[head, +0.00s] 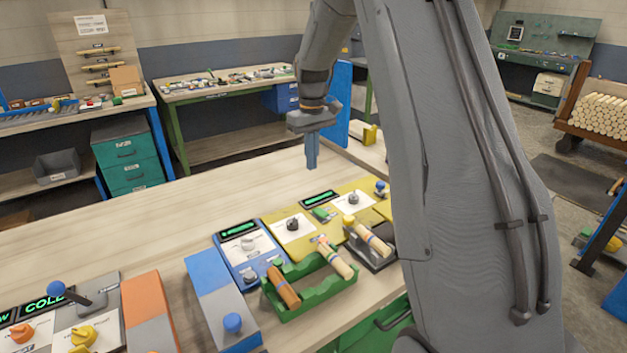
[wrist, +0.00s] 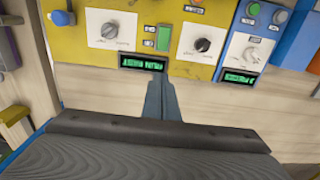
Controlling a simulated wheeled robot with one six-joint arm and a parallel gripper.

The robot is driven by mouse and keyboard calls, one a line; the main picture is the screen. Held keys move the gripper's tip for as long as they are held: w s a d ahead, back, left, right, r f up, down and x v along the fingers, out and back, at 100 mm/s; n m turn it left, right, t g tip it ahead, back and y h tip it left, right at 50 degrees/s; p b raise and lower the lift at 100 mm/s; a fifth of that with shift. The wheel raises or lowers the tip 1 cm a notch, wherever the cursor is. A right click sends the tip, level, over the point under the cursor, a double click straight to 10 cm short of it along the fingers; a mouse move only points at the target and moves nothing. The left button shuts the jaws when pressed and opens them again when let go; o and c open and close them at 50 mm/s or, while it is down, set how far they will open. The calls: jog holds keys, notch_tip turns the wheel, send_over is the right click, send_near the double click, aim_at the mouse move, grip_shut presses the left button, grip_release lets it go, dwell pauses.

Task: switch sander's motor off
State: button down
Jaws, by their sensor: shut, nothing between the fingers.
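A yellow control panel (head: 272,222) lies on the bench; it also shows in the wrist view (wrist: 181,70). It carries a green rocker switch (wrist: 163,38), also seen in the head view (head: 322,214), a dark knob (wrist: 203,45) on a white plate, and a lit green display (wrist: 142,62). Another knob (wrist: 108,30) and a blue-ended lever (wrist: 62,18) are on its left part in the wrist view. The labels are too small to read, so I cannot tell which control is the sander's motor. My gripper (head: 312,164) is shut and empty, above the bench behind the panel, apart from the switch.
A blue panel (wrist: 247,40) with a knob and buttons adjoins the yellow one. A green tray (head: 315,303) with turned wooden pieces stands in front of the panels in the head view. The bench top (head: 150,215) behind the panels is clear.

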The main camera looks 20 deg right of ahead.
jog(key=shift+w+r+b, duration=0.15)
jog(key=shift+r+b, duration=0.05)
jog(key=shift+r, duration=0.55)
jog(key=shift+w+r+b, duration=0.1)
jog(key=shift+r+b, duration=0.05)
jog(key=shift+r, duration=0.55)
jog(key=shift+a, duration=0.1)
